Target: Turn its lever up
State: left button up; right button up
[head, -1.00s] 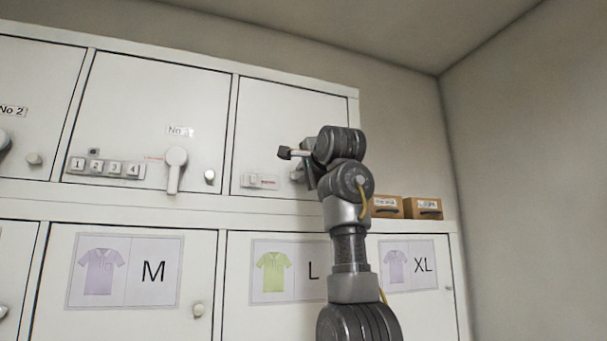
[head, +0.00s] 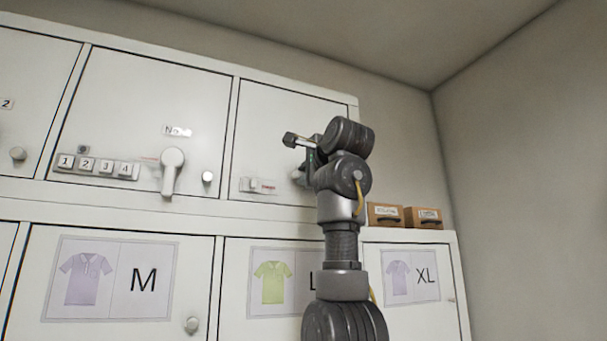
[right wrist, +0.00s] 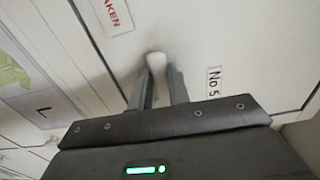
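My right gripper (right wrist: 158,76) is at the No 5 locker door (right wrist: 245,40). The lever's angle is hard to judge from this view. In the head view my right arm and gripper (head: 299,166) hide most of that lever. My left gripper is not in view.
The door to the left has a white lever hanging down (head: 172,168), a row of number buttons (head: 98,166) and a round knob (head: 207,177). Doors marked M (head: 142,280) and XL (head: 425,278) are below.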

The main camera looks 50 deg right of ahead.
jog(key=o, duration=0.5)
jog(key=shift+w+r, duration=0.1)
jog(key=shift+c, duration=0.2)
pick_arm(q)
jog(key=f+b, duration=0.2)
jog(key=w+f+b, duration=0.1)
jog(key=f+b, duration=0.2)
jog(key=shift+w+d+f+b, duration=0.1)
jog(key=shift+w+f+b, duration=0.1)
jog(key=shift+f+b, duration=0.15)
pick_arm(e)
jog(key=v, duration=1)
jog(key=shift+s, duration=0.25)
jog(key=shift+a, duration=0.1)
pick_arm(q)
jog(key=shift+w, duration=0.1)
